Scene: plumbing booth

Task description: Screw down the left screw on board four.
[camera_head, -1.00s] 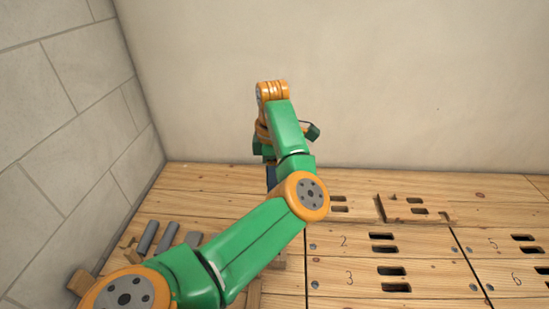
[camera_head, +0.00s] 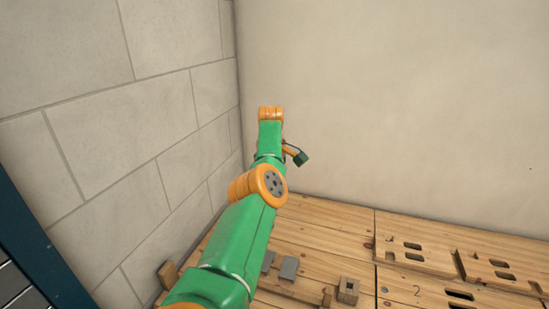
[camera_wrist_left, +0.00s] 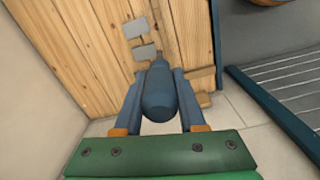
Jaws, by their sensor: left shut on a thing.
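My left gripper (camera_wrist_left: 158,76) is shut on a dark blue, rounded tool (camera_wrist_left: 160,96) that looks like a screwdriver body. Its narrower end points away from the wrist, above the floor and table edge. A board marked 2 (camera_head: 398,286) shows at the lower right of the head view. My right gripper is not in view.
The wooden table (camera_head: 318,226) is bare at the back left. Grey plates (camera_head: 288,267) and a wooden block with a hole (camera_head: 347,290) lie on it. A tiled wall (camera_head: 150,130) stands close on the left. A slatted panel (camera_wrist_left: 285,85) is beside the table in the wrist view.

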